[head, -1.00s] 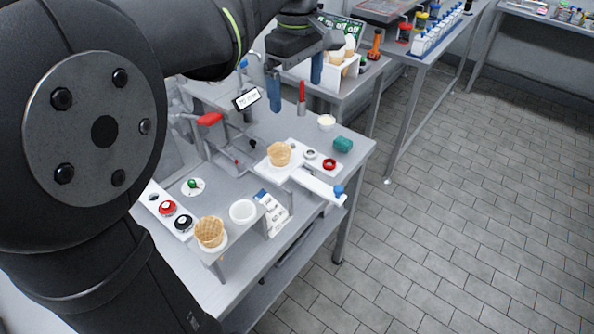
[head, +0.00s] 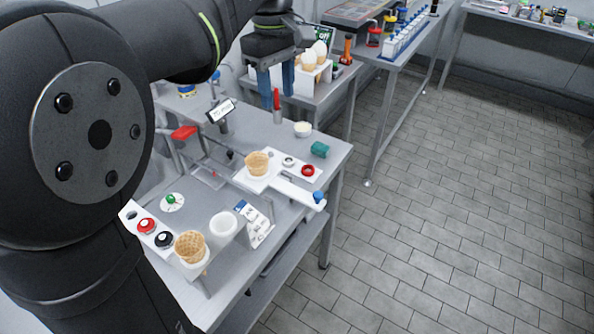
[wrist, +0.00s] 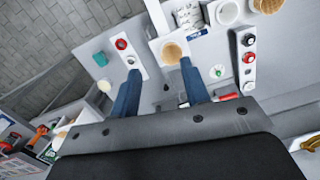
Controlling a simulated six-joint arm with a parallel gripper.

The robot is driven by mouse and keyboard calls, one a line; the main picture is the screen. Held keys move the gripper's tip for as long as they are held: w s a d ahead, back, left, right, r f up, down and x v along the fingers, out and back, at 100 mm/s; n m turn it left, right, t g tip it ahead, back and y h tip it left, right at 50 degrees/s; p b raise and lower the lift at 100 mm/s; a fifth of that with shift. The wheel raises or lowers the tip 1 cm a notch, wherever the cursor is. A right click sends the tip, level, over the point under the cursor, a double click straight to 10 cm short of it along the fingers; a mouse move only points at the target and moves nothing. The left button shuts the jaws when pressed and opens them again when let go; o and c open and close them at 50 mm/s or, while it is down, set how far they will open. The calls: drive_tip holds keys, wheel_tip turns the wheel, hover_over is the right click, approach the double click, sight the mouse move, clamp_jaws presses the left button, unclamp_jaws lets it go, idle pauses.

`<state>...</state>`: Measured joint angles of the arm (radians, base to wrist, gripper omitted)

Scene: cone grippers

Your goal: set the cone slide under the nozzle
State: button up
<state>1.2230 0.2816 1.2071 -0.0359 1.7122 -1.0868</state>
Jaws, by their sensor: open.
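The cone slide (head: 291,191) is a white bar with a blue knob (head: 319,198) at its outer right end, pulled out toward the table's front right edge. A waffle cone (head: 257,165) stands upright at its inner end; that cone also shows in the wrist view (wrist: 172,53), close to my fingers. A red lever (head: 184,132) marks the dispenser behind the slide; I cannot make out the nozzle clearly. My gripper (head: 276,90) is open and empty, high above the back of the table, with two blue fingers. They also show in the wrist view (wrist: 156,108).
A second cone (head: 190,246), a white cup (head: 223,225) and a button panel (head: 147,226) are at the front left. A red-topped post (head: 277,103) stands near my gripper.

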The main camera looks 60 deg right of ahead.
drive_tip(key=s+d+f+m+g+y, duration=0.2)
drive_tip(key=s+d+f+m, duration=0.2)
drive_tip(key=s+m, duration=0.15)
drive_tip(key=m, duration=0.2)
approach(318, 193)
drive_tip(key=shift+g+y, duration=0.3)
drive_tip(key=x, duration=0.8)
drive_tip(key=shift+w+d+f, duration=0.1)
drive_tip(key=shift+f, duration=0.1)
drive_tip(key=shift+w, duration=0.1)
clamp_jaws()
